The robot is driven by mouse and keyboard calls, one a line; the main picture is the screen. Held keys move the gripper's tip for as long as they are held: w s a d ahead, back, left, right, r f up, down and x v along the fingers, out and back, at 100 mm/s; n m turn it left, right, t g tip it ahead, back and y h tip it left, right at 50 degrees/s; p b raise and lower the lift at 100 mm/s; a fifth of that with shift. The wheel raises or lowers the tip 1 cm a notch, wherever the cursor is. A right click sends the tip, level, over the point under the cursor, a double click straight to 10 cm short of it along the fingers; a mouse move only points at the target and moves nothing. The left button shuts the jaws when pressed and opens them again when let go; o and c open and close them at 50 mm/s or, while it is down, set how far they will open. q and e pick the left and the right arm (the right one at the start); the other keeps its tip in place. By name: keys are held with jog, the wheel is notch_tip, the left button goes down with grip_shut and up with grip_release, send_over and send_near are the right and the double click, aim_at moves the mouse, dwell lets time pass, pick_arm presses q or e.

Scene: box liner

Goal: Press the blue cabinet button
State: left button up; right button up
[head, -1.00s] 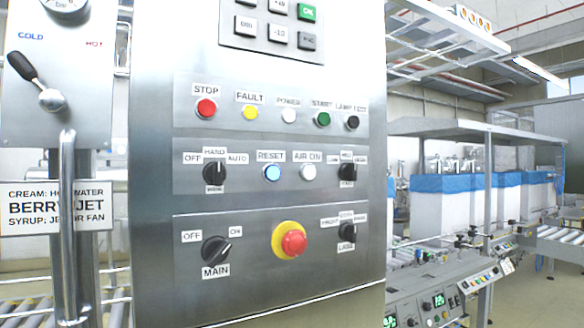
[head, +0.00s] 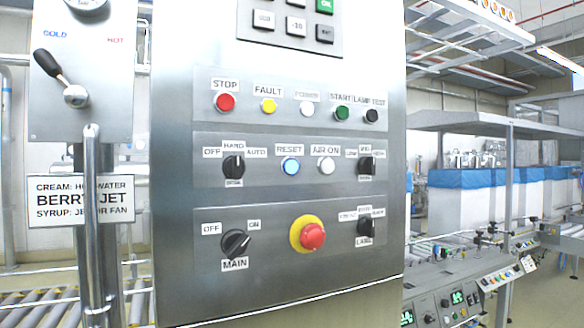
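The blue button (head: 290,166) sits in the middle row of the steel cabinet (head: 280,245), under the RESET label (head: 288,149). It is between the HAND/AUTO selector knob (head: 233,167) on its left and the white AIR ON button (head: 326,165) on its right. Nothing covers it or touches it in the head view. Neither of my grippers shows in the head view.
The red STOP button (head: 225,102) is in the row above. The red emergency stop (head: 311,236) with its yellow collar sticks out below. A vertical handle (head: 93,220) and a BERRY JET sign (head: 80,202) stand left of the cabinet. Conveyors and control panels are at right.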

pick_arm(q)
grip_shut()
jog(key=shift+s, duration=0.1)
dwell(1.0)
